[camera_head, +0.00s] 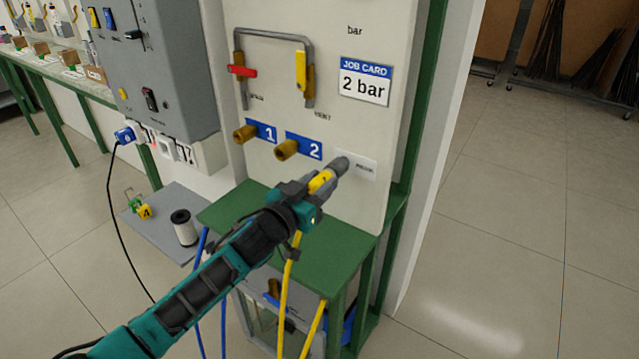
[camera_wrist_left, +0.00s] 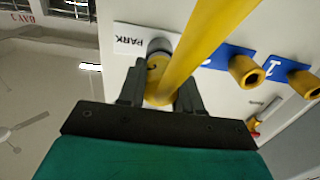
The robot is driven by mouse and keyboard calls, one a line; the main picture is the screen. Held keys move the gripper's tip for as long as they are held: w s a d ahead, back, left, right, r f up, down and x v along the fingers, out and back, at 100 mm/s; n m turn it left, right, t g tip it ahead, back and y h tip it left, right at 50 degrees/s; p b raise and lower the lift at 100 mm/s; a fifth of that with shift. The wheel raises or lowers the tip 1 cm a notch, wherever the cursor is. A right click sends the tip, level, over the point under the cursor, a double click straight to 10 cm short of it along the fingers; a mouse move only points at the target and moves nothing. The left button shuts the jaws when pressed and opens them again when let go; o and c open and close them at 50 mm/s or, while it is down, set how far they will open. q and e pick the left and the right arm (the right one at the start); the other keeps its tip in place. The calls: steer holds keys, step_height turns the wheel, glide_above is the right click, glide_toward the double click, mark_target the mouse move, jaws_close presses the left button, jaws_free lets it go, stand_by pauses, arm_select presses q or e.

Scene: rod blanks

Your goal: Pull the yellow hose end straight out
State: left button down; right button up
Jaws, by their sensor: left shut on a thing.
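The yellow hose end (camera_head: 322,180) sits at the grey parking stub (camera_head: 341,165) on the white panel, beside a small label. In the left wrist view the label (camera_wrist_left: 132,41) reads PARK, and the hose end (camera_wrist_left: 156,84) lies between my fingers, lined up with the stub (camera_wrist_left: 159,46). My left gripper (camera_head: 316,188) is shut on the hose end. The yellow hose (camera_head: 285,300) hangs down from it and crosses the wrist view. Whether the end is fully seated cannot be told. My right gripper is not in view.
Brass ports 1 (camera_head: 245,134) and 2 (camera_head: 287,149) stick out left of the stub. Above are a red valve handle (camera_head: 242,71) and a yellow one (camera_head: 301,70). A job card (camera_head: 365,81) reads 2 bar. A green bench top (camera_head: 335,226) lies below. Open floor (camera_head: 500,250) is at right.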

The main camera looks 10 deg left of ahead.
arm_select(q)
steer(key=shift+s, duration=0.2)
steer(key=shift+s+a, duration=0.25)
steer(key=shift+s, duration=0.2)
steer(key=shift+p+v, duration=1.1)
steer(key=shift+v, duration=0.7)
steer(key=shift+p+v, duration=0.55)
steer(key=shift+v, duration=2.45)
